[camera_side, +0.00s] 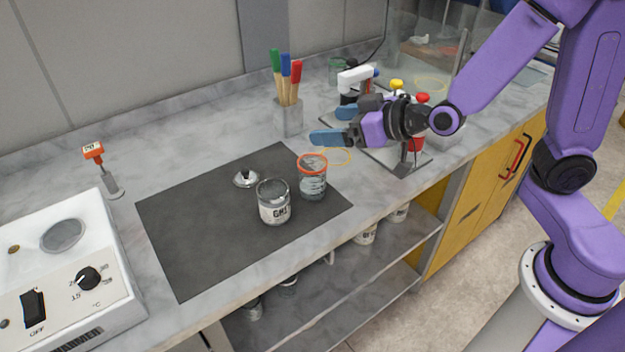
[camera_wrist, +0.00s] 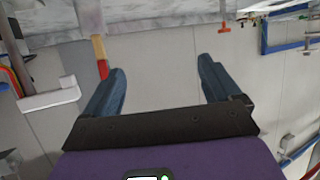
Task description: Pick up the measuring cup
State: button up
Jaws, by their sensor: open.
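The measuring cup (camera_side: 313,184) appears to be the clear cup with an orange rim on the dark mat (camera_side: 180,235) in the side view. It stands upright beside a grey can with a white label (camera_side: 273,207). My gripper (camera_side: 333,123) is above and behind the cup, apart from it, with its blue fingers pointing left. In the wrist view my gripper (camera_wrist: 162,68) has its fingers spread wide with nothing between them. I cannot make out the cup in the wrist view.
A small metal lid (camera_side: 245,179) lies on the mat. A block of coloured-handled brushes (camera_side: 288,118) stands behind, left of my gripper. A white hot plate (camera_side: 65,265) is at the left. Red and yellow-topped items (camera_side: 416,140) stand near my wrist. The front-left mat is clear.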

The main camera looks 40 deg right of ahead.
aim_at(324, 171)
notch_tip(324, 171, down, 11)
jog(key=shift+r, duration=0.1)
jog(key=shift+f, duration=0.25)
jog(key=shift+x, duration=3.75)
jog(key=c, duration=1.1)
jog(key=shift+r, duration=0.15)
